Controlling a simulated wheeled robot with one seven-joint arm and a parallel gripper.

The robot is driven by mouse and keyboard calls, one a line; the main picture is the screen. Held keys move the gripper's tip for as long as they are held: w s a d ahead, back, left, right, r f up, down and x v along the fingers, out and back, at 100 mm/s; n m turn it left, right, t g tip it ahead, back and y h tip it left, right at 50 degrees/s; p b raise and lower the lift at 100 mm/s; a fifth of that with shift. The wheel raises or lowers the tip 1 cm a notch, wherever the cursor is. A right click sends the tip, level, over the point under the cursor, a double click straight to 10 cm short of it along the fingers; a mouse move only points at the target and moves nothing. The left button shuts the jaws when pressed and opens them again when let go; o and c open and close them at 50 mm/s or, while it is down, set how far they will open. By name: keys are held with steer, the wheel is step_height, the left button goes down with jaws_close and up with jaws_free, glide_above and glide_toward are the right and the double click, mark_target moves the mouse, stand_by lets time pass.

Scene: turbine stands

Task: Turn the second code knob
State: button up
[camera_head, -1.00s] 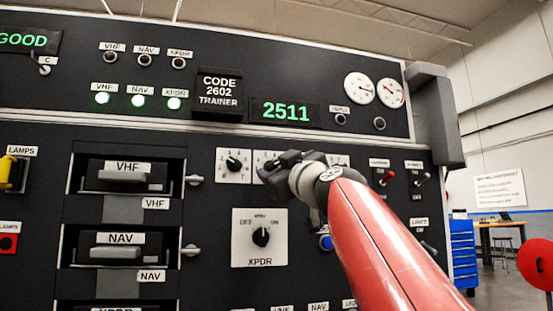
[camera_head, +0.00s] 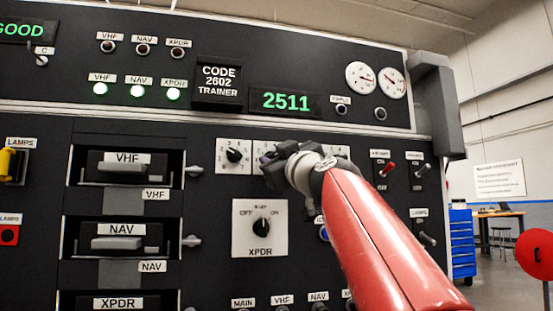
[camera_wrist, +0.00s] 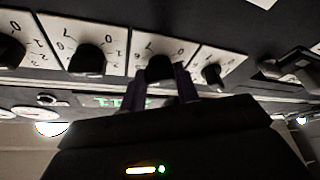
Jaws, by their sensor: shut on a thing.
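My gripper (camera_head: 270,165) is at the second code knob in the row under the display, and its body hides that knob in the head view. In the wrist view, which is upside down, the two fingers (camera_wrist: 161,92) are on either side of the second code knob (camera_wrist: 160,68), shut on it. The first code knob (camera_head: 233,155) is free to the left in the head view, and it shows to the right in the wrist view (camera_wrist: 212,75). The green display (camera_head: 286,102) reads 2511. The card (camera_head: 218,82) reads CODE 2602 TRAINER.
The third code knob (camera_wrist: 87,60) is close beside my fingers. The XPDR selector (camera_head: 261,228) is just below my gripper. Red-tipped (camera_head: 387,170) and grey toggle switches stand to the right. A grey box (camera_head: 434,110) sticks out at the panel's right edge.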

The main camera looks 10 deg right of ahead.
steer(key=m+h+p, duration=0.1)
steer(key=m, duration=0.2)
steer(key=m+h+p, duration=0.1)
steer(key=m+h, duration=0.1)
steer(key=m, duration=0.1)
steer(key=shift+a+r+t, duration=0.1)
steer(key=shift+a+t, duration=0.1)
steer(key=shift+t, duration=0.2)
steer(key=m+h+p, duration=0.2)
steer(key=m+p, duration=0.2)
steer(key=shift+p, duration=0.3)
steer(key=shift+m, duration=0.4)
steer(key=shift+f+m+h+p, duration=0.2)
steer(key=shift+m+h+p, duration=0.1)
steer(key=shift+h+p, duration=0.1)
steer(key=o, duration=1)
